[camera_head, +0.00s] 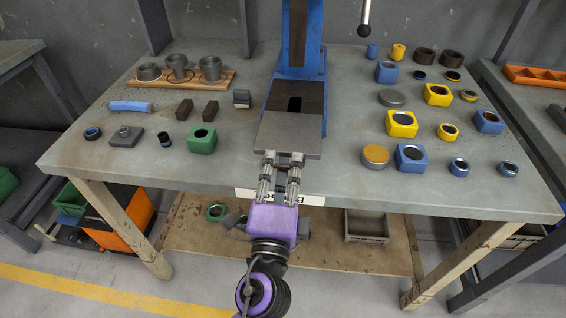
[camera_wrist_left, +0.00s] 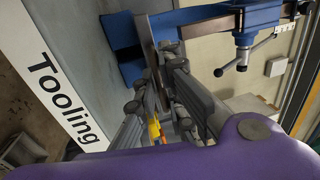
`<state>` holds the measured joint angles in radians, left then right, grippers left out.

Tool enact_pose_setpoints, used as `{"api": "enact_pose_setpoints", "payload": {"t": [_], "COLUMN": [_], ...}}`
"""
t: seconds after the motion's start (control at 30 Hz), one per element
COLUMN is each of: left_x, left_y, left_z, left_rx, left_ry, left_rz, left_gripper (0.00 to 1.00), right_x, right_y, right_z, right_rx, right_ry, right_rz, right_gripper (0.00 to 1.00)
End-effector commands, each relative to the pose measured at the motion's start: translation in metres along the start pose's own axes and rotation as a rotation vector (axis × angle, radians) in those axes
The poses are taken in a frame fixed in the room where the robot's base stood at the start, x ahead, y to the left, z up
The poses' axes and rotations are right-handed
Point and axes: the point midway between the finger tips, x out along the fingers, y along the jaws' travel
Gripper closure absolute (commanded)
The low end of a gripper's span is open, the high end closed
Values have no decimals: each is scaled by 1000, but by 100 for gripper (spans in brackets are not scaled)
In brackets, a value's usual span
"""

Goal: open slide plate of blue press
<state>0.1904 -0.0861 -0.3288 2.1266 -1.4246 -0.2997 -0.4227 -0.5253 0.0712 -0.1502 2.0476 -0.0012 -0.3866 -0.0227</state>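The blue press (camera_head: 300,45) stands at the back middle of the bench. Its grey slide plate (camera_head: 290,133) lies flat at the front of the press, near the bench's front edge. A dark square opening (camera_head: 294,104) shows behind the plate. My left gripper (camera_head: 283,160) is at the plate's front edge. In the left wrist view its fingers (camera_wrist_left: 163,75) lie close on either side of the thin plate edge and appear shut on it. The fingers hide part of that edge. My right gripper is in neither view.
Yellow and blue blocks, rings and a tan-topped disc (camera_head: 375,156) stand right of the press. A green block (camera_head: 202,139), dark blocks and a wooden board (camera_head: 180,79) with metal cups stand left. The press lever (camera_head: 365,30) hangs at upper right. The front is clear except for my arm.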

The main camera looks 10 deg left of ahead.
Motion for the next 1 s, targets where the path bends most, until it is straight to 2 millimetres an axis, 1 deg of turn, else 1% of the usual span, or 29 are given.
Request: {"api": "enact_pose_setpoints", "payload": {"t": [0.03, 0.1, 0.4, 0.53, 0.67, 0.9, 1.0], "left_x": [0, 0, 0, -9, -28, -80, -97], "left_y": [0, 0, -1, 0, 1, 1, 0], "left_z": [0, 0, 0, 0, 1, 0, 0], "left_rx": [0, 0, -1, 0, 1, 5, 2], "left_ry": [0, 0, 0, -1, -2, 5, 4], "left_rz": [0, 0, -1, 1, 4, 1, 0], "left_gripper": [82, 74, 74, 74, 74, 74, 74], "right_x": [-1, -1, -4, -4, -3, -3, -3], "right_y": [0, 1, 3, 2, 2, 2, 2], "right_z": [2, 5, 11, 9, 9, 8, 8], "right_rx": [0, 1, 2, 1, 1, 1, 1], "right_ry": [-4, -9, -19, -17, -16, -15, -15], "right_rz": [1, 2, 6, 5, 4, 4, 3], "right_gripper": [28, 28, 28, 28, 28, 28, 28]}}
